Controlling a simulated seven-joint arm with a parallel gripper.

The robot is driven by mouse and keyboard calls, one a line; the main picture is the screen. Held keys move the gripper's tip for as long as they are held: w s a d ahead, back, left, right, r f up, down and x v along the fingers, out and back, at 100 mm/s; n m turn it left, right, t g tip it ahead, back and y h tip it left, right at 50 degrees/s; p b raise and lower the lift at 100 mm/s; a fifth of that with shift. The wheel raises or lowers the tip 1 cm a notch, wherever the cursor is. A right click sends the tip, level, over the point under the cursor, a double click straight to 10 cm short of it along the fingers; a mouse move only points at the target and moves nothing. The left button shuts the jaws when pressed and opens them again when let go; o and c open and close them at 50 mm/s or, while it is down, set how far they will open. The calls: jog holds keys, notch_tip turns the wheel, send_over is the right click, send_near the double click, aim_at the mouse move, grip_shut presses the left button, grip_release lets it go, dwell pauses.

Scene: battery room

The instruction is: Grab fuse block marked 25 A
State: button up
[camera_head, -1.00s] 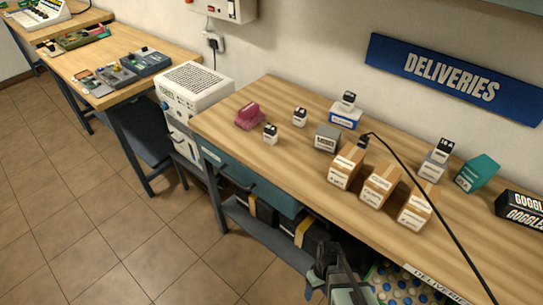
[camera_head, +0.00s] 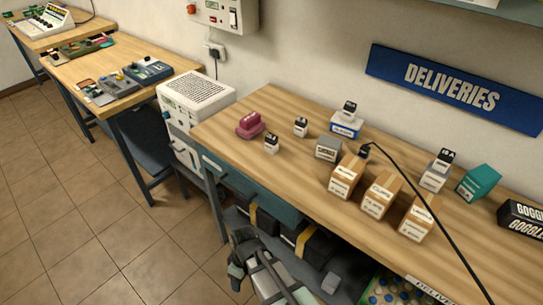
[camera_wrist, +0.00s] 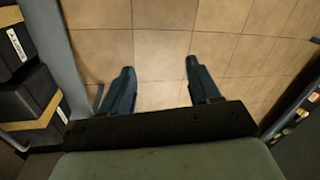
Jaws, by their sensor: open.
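Several small black-and-white blocks that look like fuse blocks are on the wooden bench. One block (camera_head: 271,143) stands at the front left, and another block (camera_head: 300,127) stands behind it. A third block (camera_head: 349,108) sits on a blue-and-white box. A fourth block (camera_head: 446,158) sits on a grey-white box at the right. Their ratings are too small to read surely, so I cannot tell which is marked 25 A. My gripper (camera_head: 240,260) is below and in front of the bench edge, away from the blocks. In the wrist view my gripper (camera_wrist: 159,75) is open and empty over floor tiles.
Three cardboard boxes (camera_head: 380,196) stand at the bench front, beside a grey box (camera_head: 328,148). A black cable (camera_head: 428,197) crosses the right side. A pink object (camera_head: 250,125), teal box (camera_head: 478,183) and goggles box (camera_head: 521,217) also stand there. Dark bins (camera_head: 314,247) sit under the bench.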

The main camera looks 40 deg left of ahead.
aim_at(270, 137)
jog(key=w+a+r+m, duration=0.1)
jog(key=w+a+r, duration=0.5)
jog(key=r, duration=0.5)
jog(key=w+a+r+m+g, duration=0.1)
jog(key=w+a+r, duration=0.6)
jog(key=r, duration=0.4)
jog(key=w+a+r+m+y, duration=0.1)
jog(key=w+a+r, duration=0.6)
jog(key=r, duration=0.5)
jog(key=shift+w+a+m, duration=0.15)
jog(key=shift+a+m, duration=0.15)
jog(key=shift+a, duration=0.5)
jog(key=w+d+r+n+t, duration=0.1)
jog(key=w+d+r+t, duration=0.1)
jog(key=w+d+r, duration=0.3)
jog(key=w+d+r+t, duration=0.1)
jog(key=w+d+r, duration=0.25)
jog(key=w, duration=0.35)
jog(key=shift+h, duration=0.3)
jog(key=f, duration=0.5)
jog(key=a+f, duration=0.1)
jog(key=f, duration=0.2)
jog(key=shift+s+f, duration=0.1)
jog(key=shift+f, duration=0.1)
jog(key=shift+s+a+f, duration=0.1)
jog(key=shift+f, duration=1.2)
jog(key=shift+s+a+f, duration=0.1)
jog(key=shift+f, duration=1.2)
